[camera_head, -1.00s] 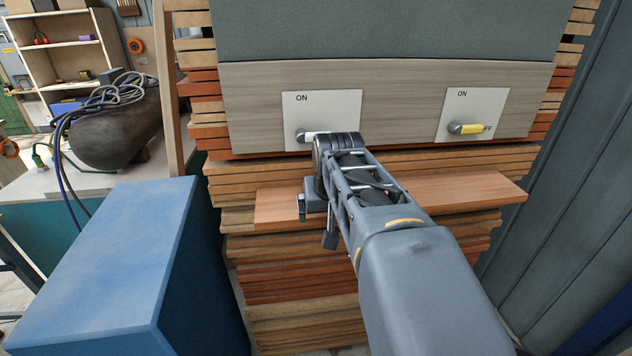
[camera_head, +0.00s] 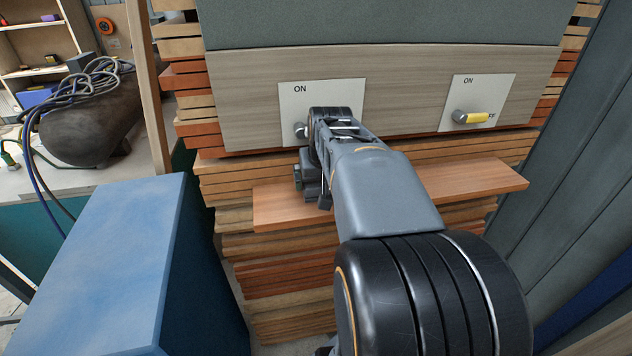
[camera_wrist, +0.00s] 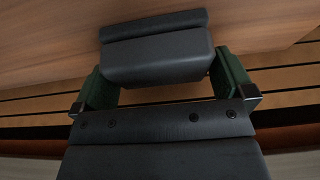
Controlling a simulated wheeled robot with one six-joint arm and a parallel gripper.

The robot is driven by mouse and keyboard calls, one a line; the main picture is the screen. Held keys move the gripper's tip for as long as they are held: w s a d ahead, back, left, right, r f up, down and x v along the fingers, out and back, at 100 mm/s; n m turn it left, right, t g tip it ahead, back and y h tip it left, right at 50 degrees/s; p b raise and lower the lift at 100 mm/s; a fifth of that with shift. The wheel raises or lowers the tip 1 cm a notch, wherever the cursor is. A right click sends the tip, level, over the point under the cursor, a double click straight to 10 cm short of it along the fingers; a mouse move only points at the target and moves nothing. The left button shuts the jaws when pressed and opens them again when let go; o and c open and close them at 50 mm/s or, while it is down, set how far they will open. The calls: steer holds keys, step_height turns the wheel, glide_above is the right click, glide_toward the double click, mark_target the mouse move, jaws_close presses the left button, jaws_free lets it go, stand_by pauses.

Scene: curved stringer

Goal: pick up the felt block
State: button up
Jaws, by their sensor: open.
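The felt block (camera_wrist: 157,57) is a dark grey, two-layered block against the wooden board (camera_wrist: 45,50) in the wrist view. My gripper (camera_wrist: 160,78) is open, with one green finger at each side of the block's near end. The gaps at its sides look very small; I cannot tell whether either finger touches it. In the head view, my gripper (camera_head: 312,180) is at the left part of the protruding wooden board (camera_head: 470,184). My arm covers much of that area, and I cannot make out the block there.
Just above is a panel with two switch plates, the left plate (camera_head: 290,100) partly behind my arm and the right plate (camera_head: 478,100) with a yellow-tipped lever. A blue box (camera_head: 110,250) stands at left. A grey ribbed wall (camera_head: 590,170) closes the right side.

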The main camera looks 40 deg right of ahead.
steer(key=shift+d+f, duration=0.1)
steer(key=shift+f, duration=0.35)
steer(key=shift+s+r, duration=0.15)
steer(key=shift+s, duration=0.05)
steer(key=shift+w, duration=0.15)
steer(key=shift+c, duration=1.3)
steer(key=c, duration=0.4)
